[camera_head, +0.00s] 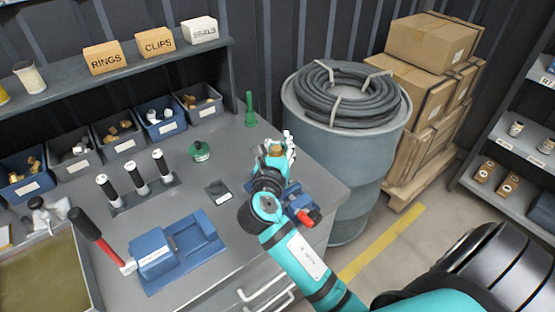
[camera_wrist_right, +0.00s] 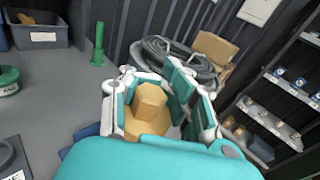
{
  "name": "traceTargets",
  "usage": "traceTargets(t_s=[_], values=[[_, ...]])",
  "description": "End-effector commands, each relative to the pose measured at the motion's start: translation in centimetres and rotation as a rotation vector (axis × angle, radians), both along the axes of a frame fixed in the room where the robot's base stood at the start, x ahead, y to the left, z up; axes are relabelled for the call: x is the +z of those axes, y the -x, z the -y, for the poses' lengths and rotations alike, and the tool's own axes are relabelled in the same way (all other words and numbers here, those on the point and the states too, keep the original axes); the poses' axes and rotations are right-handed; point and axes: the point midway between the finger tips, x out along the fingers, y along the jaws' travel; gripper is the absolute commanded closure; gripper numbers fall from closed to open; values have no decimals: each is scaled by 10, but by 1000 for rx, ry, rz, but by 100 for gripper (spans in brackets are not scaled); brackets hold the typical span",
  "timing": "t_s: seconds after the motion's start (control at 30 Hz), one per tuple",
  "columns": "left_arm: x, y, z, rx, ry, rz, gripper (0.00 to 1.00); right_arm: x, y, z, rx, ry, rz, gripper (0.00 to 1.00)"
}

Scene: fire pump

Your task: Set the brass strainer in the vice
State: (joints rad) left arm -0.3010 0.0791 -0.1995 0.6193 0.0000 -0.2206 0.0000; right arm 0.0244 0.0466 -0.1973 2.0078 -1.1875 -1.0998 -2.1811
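The brass strainer (camera_wrist_right: 150,108), a brass piece with a hexagonal top and wider base, sits between the fingers of my right gripper (camera_wrist_right: 160,100) in the right wrist view. The fingers look closed on its sides, though the contact is partly hidden. In the head view, my right gripper (camera_head: 276,148) is over the bench's right end, with a bit of brass showing between the fingers. My left gripper is not in view.
A blue fixture (camera_head: 172,250) with a red lever lies on the bench (camera_head: 205,170). Black-handled tools (camera_head: 137,178), a green tin (camera_head: 200,151) and a green upright piece (camera_head: 250,110) stand nearby. Part bins line the back. A drum (camera_head: 335,150) with coiled hose stands beyond the bench.

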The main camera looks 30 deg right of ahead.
Motion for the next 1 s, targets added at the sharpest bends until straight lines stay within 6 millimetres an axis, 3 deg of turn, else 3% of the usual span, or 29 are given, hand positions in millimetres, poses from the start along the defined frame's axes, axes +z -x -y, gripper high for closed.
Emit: traceTargets(t_s=[0.33, 0.73, 1.0], values=[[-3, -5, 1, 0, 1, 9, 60, -38, 0, 0, 2, 3, 2, 100], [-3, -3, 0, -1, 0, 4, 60, -42, 0, 0, 2, 2, 5, 100], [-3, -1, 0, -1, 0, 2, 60, -43, 0, 0, 2, 1, 2, 64]])
